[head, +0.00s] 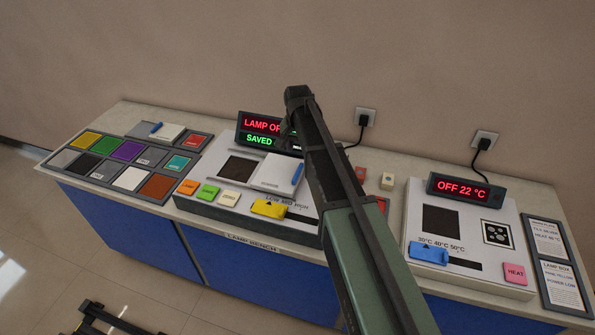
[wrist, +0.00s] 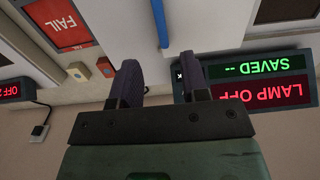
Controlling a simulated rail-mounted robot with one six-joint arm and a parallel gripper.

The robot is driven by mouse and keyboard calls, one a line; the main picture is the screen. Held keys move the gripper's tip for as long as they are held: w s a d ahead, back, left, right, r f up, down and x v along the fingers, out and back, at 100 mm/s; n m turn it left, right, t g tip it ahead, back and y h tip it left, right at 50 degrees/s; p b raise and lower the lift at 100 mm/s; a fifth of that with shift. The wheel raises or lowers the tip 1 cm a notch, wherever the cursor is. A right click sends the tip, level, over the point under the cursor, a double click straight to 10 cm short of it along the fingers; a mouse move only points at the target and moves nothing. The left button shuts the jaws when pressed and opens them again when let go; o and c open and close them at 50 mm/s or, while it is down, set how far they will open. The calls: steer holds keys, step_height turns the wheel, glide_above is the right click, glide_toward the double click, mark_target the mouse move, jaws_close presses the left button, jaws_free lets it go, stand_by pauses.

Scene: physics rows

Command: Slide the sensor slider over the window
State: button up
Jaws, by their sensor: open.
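The sensor slider (head: 272,174) is a white plate with a blue bar handle on the lamp box. It lies to the right of the dark square window (head: 238,167), which shows uncovered. In the wrist view, which is upside down, the blue handle (wrist: 160,22) hangs in from the top edge, and a dark square that looks like the window (wrist: 278,8) is at the top right. My gripper (wrist: 159,80) is open and empty, its dark fingers apart, near the lamp display. No contact with the handle shows. In the head view my arm hides most of the gripper.
The lamp display (head: 262,125) stands behind the slider. A yellow slider (head: 268,208) and several coloured buttons line the box front. Colour tiles (head: 128,150) are on the left. A heater box (head: 478,218) with a blue slider (head: 429,254) is on the right. My arm crosses the middle.

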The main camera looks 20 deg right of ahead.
mark_target(298, 171)
step_height(298, 171, down, 10)
steer(key=b, duration=0.9)
steer(key=shift+f, duration=0.15)
jaws_close()
